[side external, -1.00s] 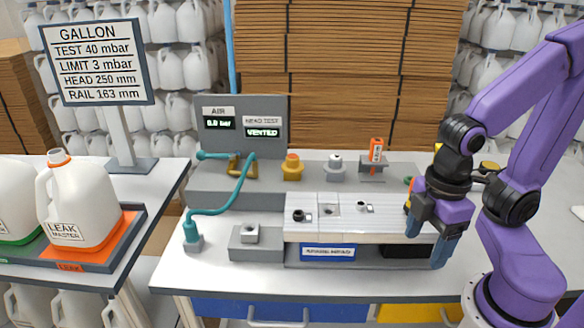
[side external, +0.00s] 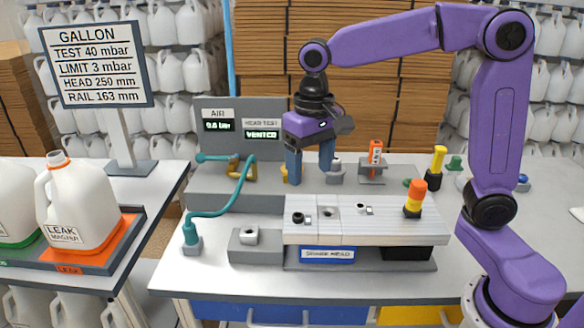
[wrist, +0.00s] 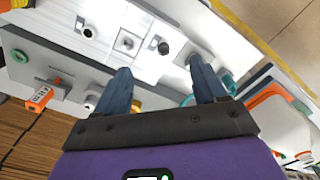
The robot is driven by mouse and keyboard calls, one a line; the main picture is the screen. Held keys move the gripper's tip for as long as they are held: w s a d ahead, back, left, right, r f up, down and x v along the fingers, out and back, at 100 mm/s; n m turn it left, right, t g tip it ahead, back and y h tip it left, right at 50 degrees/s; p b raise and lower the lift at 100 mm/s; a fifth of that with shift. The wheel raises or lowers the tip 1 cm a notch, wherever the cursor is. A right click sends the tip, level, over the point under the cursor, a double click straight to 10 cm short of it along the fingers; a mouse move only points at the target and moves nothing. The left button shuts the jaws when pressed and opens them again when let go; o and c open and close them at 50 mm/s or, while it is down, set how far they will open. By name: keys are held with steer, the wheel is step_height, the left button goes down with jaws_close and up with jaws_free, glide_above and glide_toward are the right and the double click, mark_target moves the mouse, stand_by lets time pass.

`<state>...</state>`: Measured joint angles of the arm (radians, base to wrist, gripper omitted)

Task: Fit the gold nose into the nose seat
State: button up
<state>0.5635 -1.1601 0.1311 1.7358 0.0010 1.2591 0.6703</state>
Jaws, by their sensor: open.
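The gold nose (side external: 285,175) stands on the grey rear shelf and is mostly hidden behind a finger of my gripper in the side view. In the wrist view a yellow part (wrist: 137,105) shows beside the left finger, probably the same nose. My gripper (side external: 310,176) is open and points down over the shelf, with nothing seen held. In the wrist view its fingers (wrist: 160,66) are apart. The nose seat is not labelled; I cannot tell whether it is the grey block (side external: 248,237) at front left or the square socket (side external: 328,212) on the pale rail.
A grey fitting (side external: 335,172) and an orange labelled part (side external: 375,155) stand on the shelf right of my gripper. An orange and yellow knob (side external: 415,198) stands on the rail's right end. A teal hose (side external: 225,205) curves at the left. The right of the table has free room.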

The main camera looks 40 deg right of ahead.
steer(key=w+d+r+m, duration=0.1)
steer(key=w+d+m, duration=0.2)
steer(key=w+m, duration=0.3)
steer(key=w+d+r+m, duration=0.2)
steer(key=w+d+m, duration=0.1)
steer(key=w, duration=0.5)
steer(key=w+d+m, duration=0.7)
steer(key=d+m, duration=0.1)
steer(key=d, duration=0.2)
steer(key=f, duration=1.1)
steer(key=shift+w+a+f, duration=0.1)
steer(key=shift+a+f, duration=0.05)
steer(key=shift+a, duration=0.1)
steer(key=shift+a+f, duration=0.15)
steer(key=shift+f, duration=1.2)
steer(key=shift+a+f, duration=0.1)
steer(key=shift+f, duration=1.25)
steer(key=c, duration=1.2)
